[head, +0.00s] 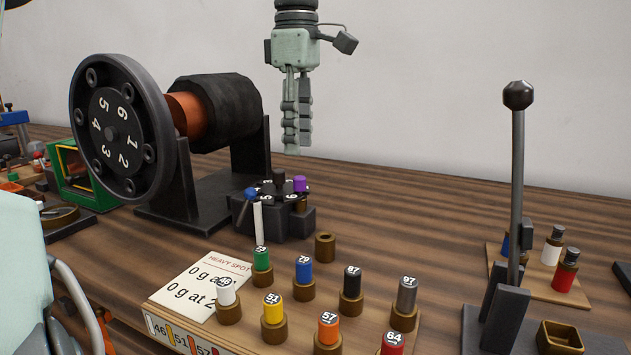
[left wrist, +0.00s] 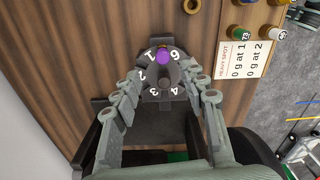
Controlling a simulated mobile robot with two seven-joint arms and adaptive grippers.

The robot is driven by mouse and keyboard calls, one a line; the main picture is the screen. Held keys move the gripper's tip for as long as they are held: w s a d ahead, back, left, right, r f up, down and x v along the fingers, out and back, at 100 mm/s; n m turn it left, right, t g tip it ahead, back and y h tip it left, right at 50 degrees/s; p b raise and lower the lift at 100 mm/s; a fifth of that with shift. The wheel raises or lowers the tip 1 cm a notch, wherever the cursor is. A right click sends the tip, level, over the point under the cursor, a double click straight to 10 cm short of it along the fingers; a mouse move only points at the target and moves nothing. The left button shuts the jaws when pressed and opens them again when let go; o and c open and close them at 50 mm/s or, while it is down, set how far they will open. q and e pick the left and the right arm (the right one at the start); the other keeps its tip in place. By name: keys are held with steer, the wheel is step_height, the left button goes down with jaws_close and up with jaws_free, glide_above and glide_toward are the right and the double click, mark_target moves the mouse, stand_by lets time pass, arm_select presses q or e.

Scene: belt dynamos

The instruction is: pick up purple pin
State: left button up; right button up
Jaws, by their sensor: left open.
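The purple pin (head: 300,183) stands upright in a small black numbered dial (head: 267,196) on a dark block, right of the big wheel. My left gripper (head: 292,150) points down above and slightly behind it in the head view, apart from it. In the left wrist view, my left gripper (left wrist: 163,78) is open and empty. The purple pin (left wrist: 163,57) shows there near the dial's upper edge, just beyond the line between the fingertips. My right gripper is in neither view.
A black flywheel (head: 115,130) with a motor stands left of the dial. A blue-knobbed lever (head: 250,193) and an empty brass socket (head: 325,246) are close by. Several numbered coloured pins stand in front, including a green one (head: 262,260). A tall black lever (head: 517,180) stands at right.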

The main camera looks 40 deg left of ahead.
mark_target(300, 192)
arm_select(q)
steer(key=shift+s+f, duration=0.15)
steer(key=shift+f, duration=0.4)
steer(key=shift+s+f, duration=0.15)
steer(key=shift+f, duration=0.4)
step_height(300, 192, down, 5)
steer(key=shift+d+r, duration=0.15)
steer(key=shift+r, duration=0.05)
jaws_close()
